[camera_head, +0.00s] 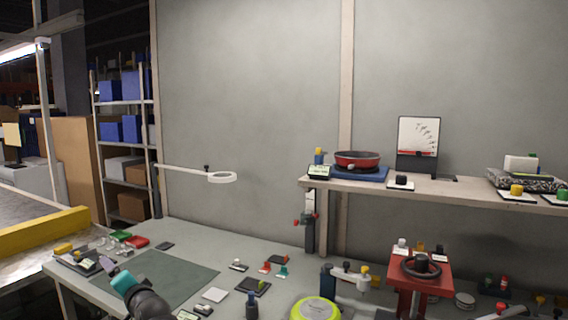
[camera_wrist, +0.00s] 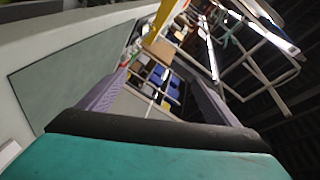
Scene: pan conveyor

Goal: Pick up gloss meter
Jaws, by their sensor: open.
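My gripper (camera_head: 109,267) is low at the left of the table in the head view, near the left edge of the dark green mat. In the wrist view its two purple fingers (camera_wrist: 155,92) stand wide apart with nothing between them. I cannot tell for certain which item is the gloss meter. A small dark device with a pale display (camera_head: 319,171) sits at the left end of the shelf. A small dark flat item (camera_head: 165,246) lies behind the mat. My gripper is apart from both.
The green mat (camera_head: 180,272) is mostly bare. Small parts crowd the table's left end, by red (camera_head: 137,242) and green trays.

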